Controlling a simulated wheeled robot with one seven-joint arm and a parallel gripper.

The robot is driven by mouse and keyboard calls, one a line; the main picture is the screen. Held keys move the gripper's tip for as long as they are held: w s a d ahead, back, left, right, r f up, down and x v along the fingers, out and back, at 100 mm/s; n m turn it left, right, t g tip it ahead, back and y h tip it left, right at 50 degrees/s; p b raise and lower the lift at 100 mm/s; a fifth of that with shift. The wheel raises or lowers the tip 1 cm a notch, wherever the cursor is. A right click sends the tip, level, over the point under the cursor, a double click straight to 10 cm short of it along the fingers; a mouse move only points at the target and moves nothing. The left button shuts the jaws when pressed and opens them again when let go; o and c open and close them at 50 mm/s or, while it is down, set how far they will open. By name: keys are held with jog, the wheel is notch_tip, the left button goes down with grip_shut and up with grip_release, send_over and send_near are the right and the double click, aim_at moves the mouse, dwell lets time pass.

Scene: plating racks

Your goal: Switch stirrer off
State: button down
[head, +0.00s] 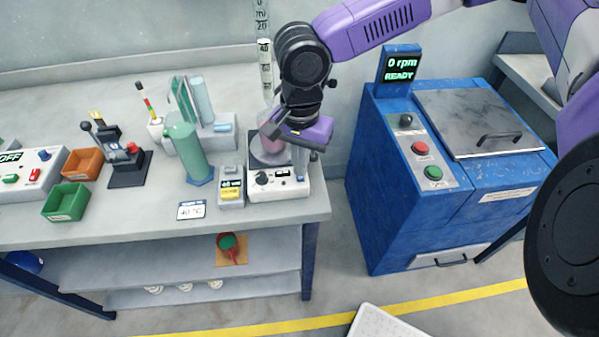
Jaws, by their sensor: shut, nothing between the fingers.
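A beaker of pink liquid (268,125) stands on the plate, partly hidden by my gripper. My gripper (300,165) is shut and empty, pointing down over the right side of the stirrer. I cannot tell whether it touches the stirrer.
A grey meter with a yellow display (231,190) and a "40 °C" card (190,210) are left of the stirrer. A green cylinder (190,150) stands farther left. A blue machine (395,180) reading "0 rpm READY" stands right, across a floor gap.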

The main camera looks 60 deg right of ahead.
jog(key=shift+f+b, duration=0.6)
jog(key=shift+f, duration=0.35)
dwell(0.7)
jog(key=shift+r, duration=0.1)
notch_tip(320, 180, up, 7)
jog(key=p, duration=0.7)
dwell(0.7)
